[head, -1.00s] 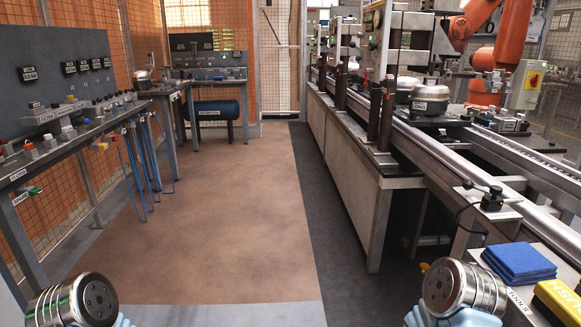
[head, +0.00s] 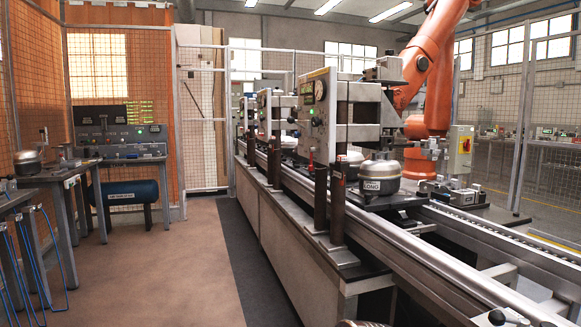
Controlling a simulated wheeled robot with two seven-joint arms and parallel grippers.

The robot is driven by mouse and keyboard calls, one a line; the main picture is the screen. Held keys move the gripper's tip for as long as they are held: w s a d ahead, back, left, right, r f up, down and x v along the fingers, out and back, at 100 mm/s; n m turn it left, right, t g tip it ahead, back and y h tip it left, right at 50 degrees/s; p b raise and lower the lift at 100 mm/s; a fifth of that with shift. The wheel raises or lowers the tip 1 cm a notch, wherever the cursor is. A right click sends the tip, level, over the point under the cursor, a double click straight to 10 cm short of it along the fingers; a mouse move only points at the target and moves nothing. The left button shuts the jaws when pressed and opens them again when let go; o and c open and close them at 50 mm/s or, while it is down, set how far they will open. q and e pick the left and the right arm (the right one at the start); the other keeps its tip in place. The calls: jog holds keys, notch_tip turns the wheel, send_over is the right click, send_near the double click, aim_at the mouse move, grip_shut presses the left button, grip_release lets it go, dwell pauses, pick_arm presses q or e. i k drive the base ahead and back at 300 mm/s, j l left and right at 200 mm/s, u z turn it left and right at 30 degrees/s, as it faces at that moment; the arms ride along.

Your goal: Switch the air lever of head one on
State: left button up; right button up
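Several test heads stand in a row along the line on the right. The nearest head (head: 317,115) has a grey panel with a round gauge (head: 320,90) and small knobs, on dark posts. A small red part (head: 311,157) shows low on its panel side; I cannot tell whether it is the air lever or how it is set. Farther heads (head: 264,115) are partly hidden behind it. No number is readable on any head.
The conveyor (head: 400,245) carries a silver compressor (head: 380,178) beside the nearest head. An orange robot arm (head: 430,60) stands behind it. The brown floor aisle (head: 170,270) is clear. A bench (head: 122,151) with a blue tank (head: 123,192) stands at the back left.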

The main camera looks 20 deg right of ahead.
aim_at(311, 160)
jog(key=i+j+z, duration=0.1)
jog(key=i+z, duration=0.3)
jog(key=i+j+z, duration=0.15)
jog(key=z, duration=0.2)
jog(key=i, duration=0.1)
